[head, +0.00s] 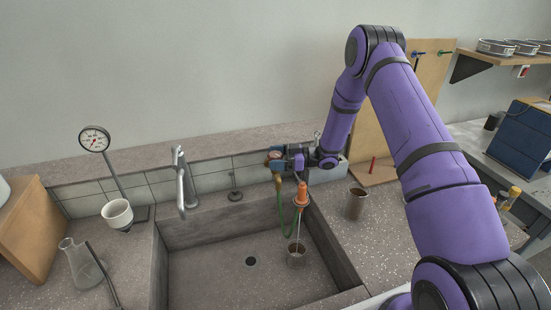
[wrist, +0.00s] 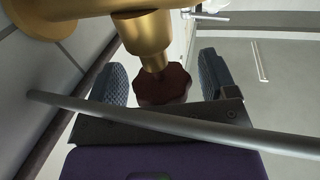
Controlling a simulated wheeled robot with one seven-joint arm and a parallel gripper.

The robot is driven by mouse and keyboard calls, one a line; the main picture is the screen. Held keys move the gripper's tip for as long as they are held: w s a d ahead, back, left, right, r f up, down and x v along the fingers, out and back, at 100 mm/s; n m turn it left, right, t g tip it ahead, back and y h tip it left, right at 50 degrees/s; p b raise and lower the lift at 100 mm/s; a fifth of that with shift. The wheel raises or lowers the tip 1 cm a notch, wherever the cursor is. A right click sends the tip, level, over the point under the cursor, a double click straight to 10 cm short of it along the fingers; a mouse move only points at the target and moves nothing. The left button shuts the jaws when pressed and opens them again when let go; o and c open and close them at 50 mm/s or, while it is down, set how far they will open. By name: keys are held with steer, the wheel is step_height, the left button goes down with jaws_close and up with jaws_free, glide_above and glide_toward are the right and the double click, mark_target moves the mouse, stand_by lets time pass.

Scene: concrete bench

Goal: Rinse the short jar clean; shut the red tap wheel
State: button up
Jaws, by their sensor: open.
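The short jar (head: 296,258) stands in the sink under an orange nozzle (head: 301,196). A thin pale stream runs from the nozzle to the jar. The jar's inside is too small to judge. The red tap wheel (wrist: 163,86) sits on a brass valve (wrist: 148,35) in the wrist view. My gripper (wrist: 161,82) is open, with one grey finger pad on each side of the wheel and small visible gaps. In the head view my gripper (head: 277,160) is at the tap behind the sink, its fingers and the wheel hardly distinguishable.
A grey rod (wrist: 180,125) crosses close before the wrist camera. A green hose (head: 286,222) hangs by the nozzle. A metal cup (head: 357,204) stands on the right counter. A grey faucet (head: 181,183), dial gauge (head: 94,140), white cup (head: 117,213) and flask (head: 80,264) are at left.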

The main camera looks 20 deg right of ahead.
steer(key=v, duration=1)
steer(key=shift+d, duration=0.4)
steer(key=shift+o, duration=0.2)
